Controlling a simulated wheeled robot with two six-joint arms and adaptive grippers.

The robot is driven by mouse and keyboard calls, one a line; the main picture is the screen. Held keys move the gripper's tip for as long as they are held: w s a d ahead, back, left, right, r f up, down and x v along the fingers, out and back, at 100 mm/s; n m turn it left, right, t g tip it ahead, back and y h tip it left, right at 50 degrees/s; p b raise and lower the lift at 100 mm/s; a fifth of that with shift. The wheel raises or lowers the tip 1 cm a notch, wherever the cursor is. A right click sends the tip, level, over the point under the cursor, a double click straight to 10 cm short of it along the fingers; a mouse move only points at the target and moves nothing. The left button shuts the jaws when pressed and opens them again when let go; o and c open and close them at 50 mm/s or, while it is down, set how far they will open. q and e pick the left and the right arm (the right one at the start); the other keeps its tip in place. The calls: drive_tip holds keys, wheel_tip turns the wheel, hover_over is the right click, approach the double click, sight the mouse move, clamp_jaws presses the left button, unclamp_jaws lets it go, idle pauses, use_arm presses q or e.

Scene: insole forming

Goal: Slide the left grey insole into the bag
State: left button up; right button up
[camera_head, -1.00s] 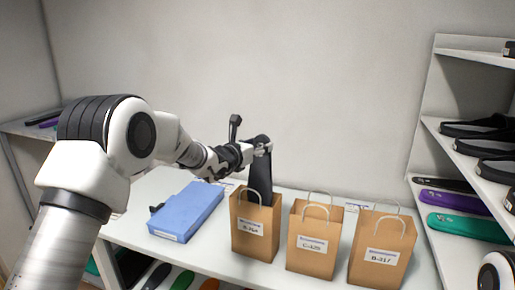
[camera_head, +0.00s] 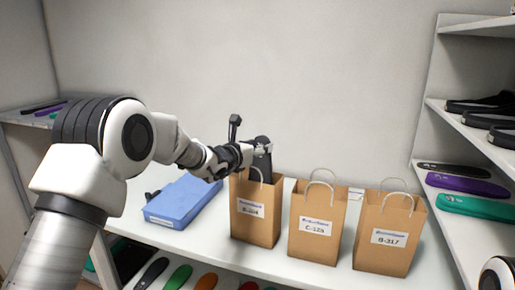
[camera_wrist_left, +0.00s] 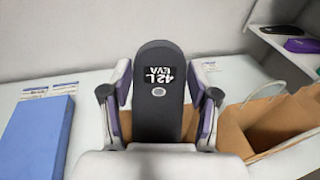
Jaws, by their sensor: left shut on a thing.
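A dark grey insole (camera_head: 262,160) stands upright in the mouth of the leftmost paper bag (camera_head: 256,213), its lower part hidden inside the bag. In the left wrist view the insole (camera_wrist_left: 158,110) carries a "42 L EVA" label. My left gripper (camera_head: 256,148) is shut on the insole just above the bag's rim. In the left wrist view its two fingers lie along both sides of the insole. The bag stands open and upright on the white table (camera_head: 190,238).
A blue block (camera_head: 184,201) lies left of the bag. Two more bags, C-125 (camera_head: 316,228) and B-317 (camera_head: 389,238), stand to the right. Shelves (camera_head: 478,205) with shoes and insoles are at the right. More insoles lie under the table.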

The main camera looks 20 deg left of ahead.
use_arm(q)
drive_tip(key=shift+r, duration=0.1)
drive_tip(key=o, duration=1.2)
drive_tip(key=shift+s, duration=0.15)
drive_tip(key=v, duration=1.1)
drive_tip(key=shift+s, duration=0.4)
drive_tip(key=shift+a, duration=0.1)
